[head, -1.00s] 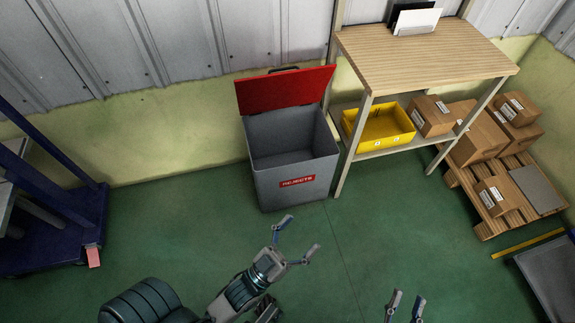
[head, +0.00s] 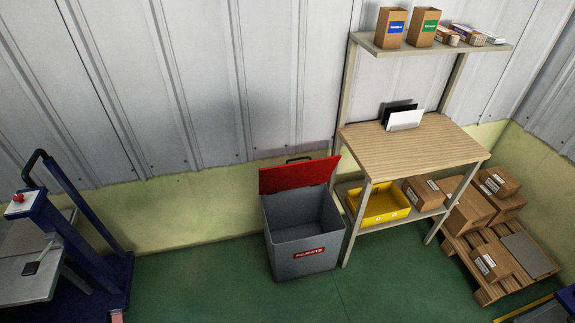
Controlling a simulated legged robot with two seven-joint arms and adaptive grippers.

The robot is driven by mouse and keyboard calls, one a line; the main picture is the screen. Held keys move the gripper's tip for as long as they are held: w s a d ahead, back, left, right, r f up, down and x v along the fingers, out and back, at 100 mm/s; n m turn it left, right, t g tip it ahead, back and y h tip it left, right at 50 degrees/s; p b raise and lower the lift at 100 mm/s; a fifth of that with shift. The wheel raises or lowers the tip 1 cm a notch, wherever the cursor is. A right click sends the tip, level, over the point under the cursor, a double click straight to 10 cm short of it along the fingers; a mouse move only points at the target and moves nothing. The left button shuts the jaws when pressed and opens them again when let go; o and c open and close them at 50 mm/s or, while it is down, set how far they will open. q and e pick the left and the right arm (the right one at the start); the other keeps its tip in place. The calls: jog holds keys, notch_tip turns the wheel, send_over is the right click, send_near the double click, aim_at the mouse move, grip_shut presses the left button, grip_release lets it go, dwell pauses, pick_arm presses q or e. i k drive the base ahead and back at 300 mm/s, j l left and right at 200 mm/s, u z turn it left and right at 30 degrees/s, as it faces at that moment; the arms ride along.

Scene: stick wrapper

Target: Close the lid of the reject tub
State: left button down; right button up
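The reject tub (head: 300,258) is a grey bin with a red REJECTS label on its front. It stands on the green floor against the wall, left of the wooden table. Its red lid (head: 299,175) is up, tilted back toward the wall, with a dark handle at its top edge. The tub's opening is uncovered, and its inside looks empty as far as I see. Neither of my grippers shows in the current head view.
The wooden table (head: 415,146) stands close at the tub's right, with a yellow crate (head: 385,219) on its lower shelf. A pallet (head: 487,292) with cartons is at the right. A blue wheeled frame (head: 88,248) is at the left. Floor before the tub is clear.

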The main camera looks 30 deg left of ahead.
aim_at(311, 172)
jog(key=i+u, duration=0.2)
jog(key=u, duration=0.3)
jog(key=i+l+u, duration=0.15)
jog(key=u, duration=0.35)
jog(key=i, duration=0.1)
